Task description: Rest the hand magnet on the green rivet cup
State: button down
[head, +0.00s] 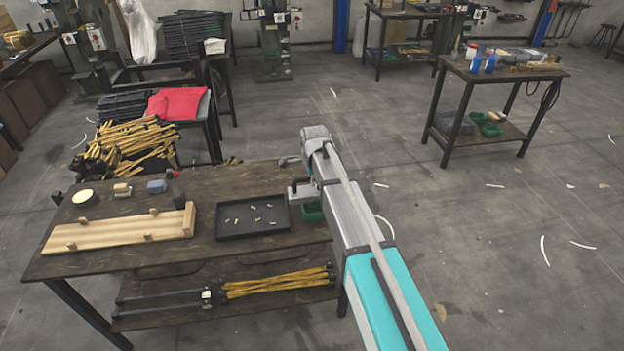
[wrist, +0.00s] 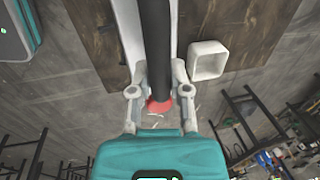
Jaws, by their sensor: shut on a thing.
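In the wrist view my gripper (wrist: 158,92) has its two grey fingers on either side of a dark cylinder with a red round end. I take this to be the hand magnet (wrist: 155,45), held between the fingers. In the head view my arm covers most of my gripper, and I cannot make out the magnet there. The green rivet cup (head: 313,212) stands on the workbench at the right end, just right of the black tray and partly hidden by my arm. I cannot make out the cup in the wrist view.
The black tray (head: 222,233) holds several small rivets. A wooden fixture (head: 100,237) lies to its left on the workbench (head: 240,180). Small blocks (head: 157,186) and a round tin (head: 83,197) lie behind the fixture. A white square hollow piece (wrist: 208,61) shows in the wrist view.

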aim_at(312, 189)
jog(key=shift+f+b, duration=1.95)
jog(key=shift+f, duration=0.25)
jog(key=c, duration=0.5)
grip_release()
jog(key=o, duration=0.5)
jog(key=shift+r, duration=0.2)
jog(key=shift+s+d+r+p, duration=0.1)
jog(key=shift+s+r+p, duration=0.2)
jog(key=shift+r+p, duration=1.15)
jog(key=shift+s+d+r+p, duration=0.1)
jog(key=shift+s+r+p, duration=0.15)
jog(key=shift+r+p, duration=1.2)
jog(key=shift+s+d+r+p, duration=0.1)
jog(key=shift+s+r+p, duration=0.2)
jog(key=shift+r+p, duration=1.15)
